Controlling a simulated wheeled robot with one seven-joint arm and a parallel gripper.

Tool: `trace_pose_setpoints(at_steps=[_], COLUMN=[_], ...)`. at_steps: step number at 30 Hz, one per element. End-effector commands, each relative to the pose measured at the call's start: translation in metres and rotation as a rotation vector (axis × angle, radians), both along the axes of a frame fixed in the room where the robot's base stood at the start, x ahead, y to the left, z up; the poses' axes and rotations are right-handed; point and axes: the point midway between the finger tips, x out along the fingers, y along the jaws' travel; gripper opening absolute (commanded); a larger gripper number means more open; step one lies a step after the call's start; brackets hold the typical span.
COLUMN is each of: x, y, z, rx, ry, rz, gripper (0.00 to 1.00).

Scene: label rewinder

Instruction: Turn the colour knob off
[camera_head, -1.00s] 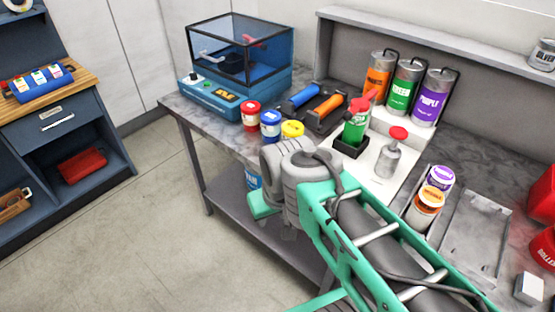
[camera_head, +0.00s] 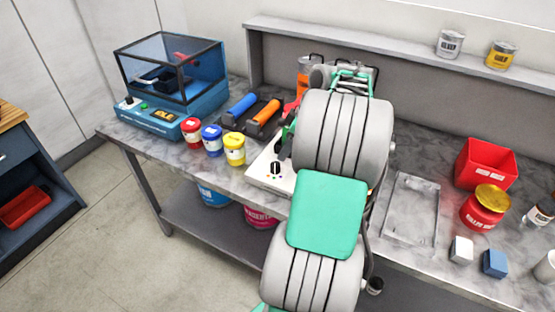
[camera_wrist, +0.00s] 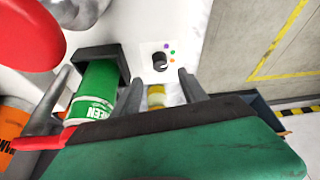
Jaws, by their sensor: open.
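The colour knob (camera_head: 275,168) is a small black dial on a white panel (camera_head: 262,178) at the front of the bench. In the wrist view the knob (camera_wrist: 160,61) has purple, green and orange dots on one side. I cannot tell which mark it points to. My gripper (camera_wrist: 161,82) shows two dark fingers apart, with the knob just beyond their tips and roughly between them. Nothing is held. In the head view my arm hides most of the gripper.
A green bottle (camera_wrist: 96,88) in a black holder is close left of the fingers. Red, blue and yellow jars (camera_head: 234,149) line the bench front. A blue machine (camera_head: 172,85) stands left. A grey tray (camera_head: 410,212) and red bin (camera_head: 486,164) are right.

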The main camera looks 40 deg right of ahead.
Motion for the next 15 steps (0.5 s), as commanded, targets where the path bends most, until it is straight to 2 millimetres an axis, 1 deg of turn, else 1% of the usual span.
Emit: trace_pose_setpoints(at_steps=[4,9,12,15], x=[0.006,0.018,0.023,0.026], y=[0.006,0.012,0.014,0.015], z=[-0.017,-0.047,-0.061,-0.069], rx=[0.004,0.003,0.003,0.001], ry=[0.002,0.003,0.001,0.002], rz=[0.001,-0.002,-0.002,-0.004], gripper=[0.5,0.5,0.5,0.5])
